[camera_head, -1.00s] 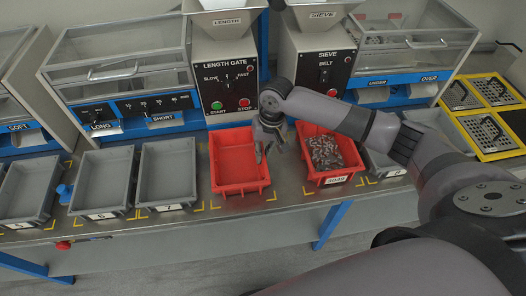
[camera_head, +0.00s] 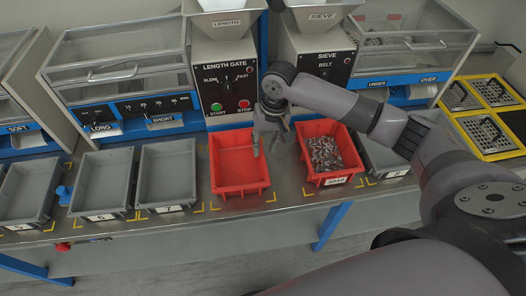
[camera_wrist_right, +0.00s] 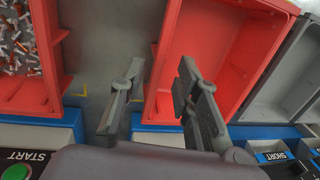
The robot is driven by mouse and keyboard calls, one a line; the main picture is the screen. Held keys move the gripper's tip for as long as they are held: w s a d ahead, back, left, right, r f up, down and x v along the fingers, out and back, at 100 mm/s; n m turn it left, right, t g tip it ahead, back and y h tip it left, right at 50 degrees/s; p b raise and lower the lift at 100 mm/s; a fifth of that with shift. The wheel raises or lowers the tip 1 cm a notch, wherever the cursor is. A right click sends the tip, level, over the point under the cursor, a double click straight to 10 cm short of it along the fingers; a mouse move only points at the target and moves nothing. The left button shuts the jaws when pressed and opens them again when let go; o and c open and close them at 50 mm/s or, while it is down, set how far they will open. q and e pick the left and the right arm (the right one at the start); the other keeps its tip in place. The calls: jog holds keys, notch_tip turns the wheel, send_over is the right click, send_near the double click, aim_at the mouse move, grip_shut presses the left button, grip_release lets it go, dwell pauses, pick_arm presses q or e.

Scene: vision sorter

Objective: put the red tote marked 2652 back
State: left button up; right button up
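An empty red tote (camera_head: 240,187) stands on the bench in front of the length gate machine; I see no readable number on it. A second red tote (camera_head: 335,180), full of small metal and red-ended parts, stands to its right. Its front label is too blurred to read surely. My right gripper (camera_head: 269,150) is open at the empty tote's right side. In the right wrist view its two fingers (camera_wrist_right: 157,92) are on either side of that tote's near side wall, with nothing held between them; contact is unclear. My left gripper is not in view.
Grey totes (camera_head: 102,185) stand in a row to the left, and another (camera_head: 385,160) partly shows behind my right arm. Machine fronts (camera_head: 228,88) rise close behind the totes. Yellow trays (camera_head: 492,110) lie at the far right. Yellow corner marks line the bench.

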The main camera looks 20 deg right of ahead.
notch_tip(320, 180, up, 8)
jog(key=d, duration=0.1)
jog(key=shift+s+f, duration=0.15)
jog(key=shift+f, duration=0.05)
dwell(0.4)
